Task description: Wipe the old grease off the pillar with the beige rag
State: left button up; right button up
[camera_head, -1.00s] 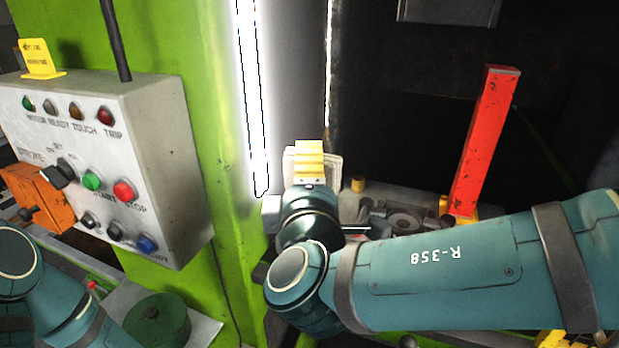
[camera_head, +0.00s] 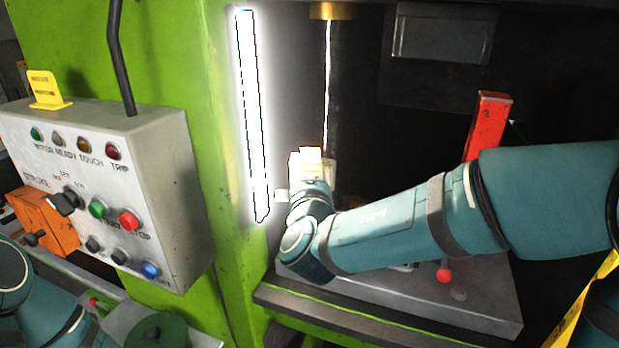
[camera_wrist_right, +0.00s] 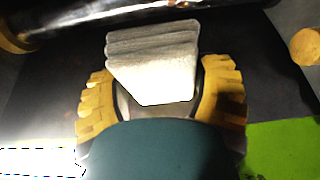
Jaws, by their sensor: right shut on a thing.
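The pillar (camera_head: 330,90) is a dark upright round bar with a bright streak, inside the press opening; it also crosses the top of the right wrist view (camera_wrist_right: 120,13). Dark patches show on it, but I cannot tell grease from shadow. My right gripper (camera_head: 308,160) is in front of the pillar's lower visible part. Its yellow fingers are shut on the folded pale beige rag (camera_wrist_right: 155,65). In the wrist view the rag's far edge is close to the pillar; I cannot tell whether they touch. My left gripper is out of view.
The green press frame (camera_head: 170,60) with a glowing light strip (camera_head: 252,110) stands just left of my right gripper. A grey control box (camera_head: 150,170) is further left. A red upright bar (camera_head: 487,125) stands to the right. A grey plate (camera_head: 480,300) lies below my right arm.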

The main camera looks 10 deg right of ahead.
jog(key=p, duration=0.2)
send_near(321, 151)
jog(key=w+a+r, duration=0.1)
jog(key=a, duration=0.1)
jog(key=w+d+b, duration=0.1)
jog(key=w+d+f+b, duration=0.1)
jog(key=w+b, duration=0.1)
jog(key=w+f+b, duration=0.1)
jog(key=w+b, duration=0.1)
jog(key=shift+d, duration=0.4)
jog(key=shift+w+d+r+b, duration=0.1)
jog(key=shift+w+d+b, duration=0.3)
jog(key=shift+w+b, duration=0.15)
dwell(0.8)
jog(key=shift+r, duration=0.15)
jog(key=shift+s+r+b, duration=0.1)
jog(key=shift+r+b, duration=0.2)
jog(key=shift+b, duration=0.05)
